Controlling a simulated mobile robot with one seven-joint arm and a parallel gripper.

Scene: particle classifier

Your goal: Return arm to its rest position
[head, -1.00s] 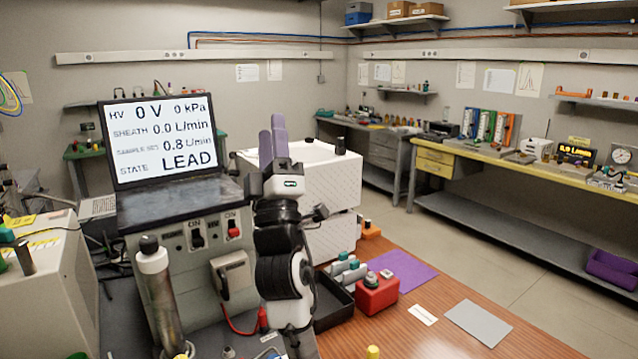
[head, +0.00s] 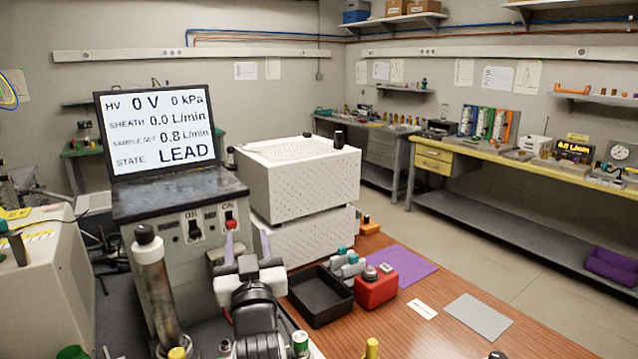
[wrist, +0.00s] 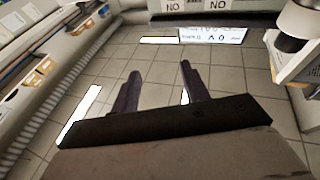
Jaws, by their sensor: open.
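My gripper (head: 247,243) is low in front of the grey control unit (head: 175,225) in the head view, with its two purple fingers pointing up and apart. Nothing is between the fingers. In the wrist view, my gripper (wrist: 159,72) shows both dark fingers spread over a tiled floor, holding nothing. My arm stands below it at the bottom centre of the head view, folded low. The gripper hides part of the control unit's front.
A metal cylinder (head: 158,290) stands close left of my arm. A black tray (head: 321,310), a red box (head: 376,290) and a purple mat (head: 403,262) lie to the right on the wooden bench (head: 455,340). A white perforated box (head: 300,182) stands behind.

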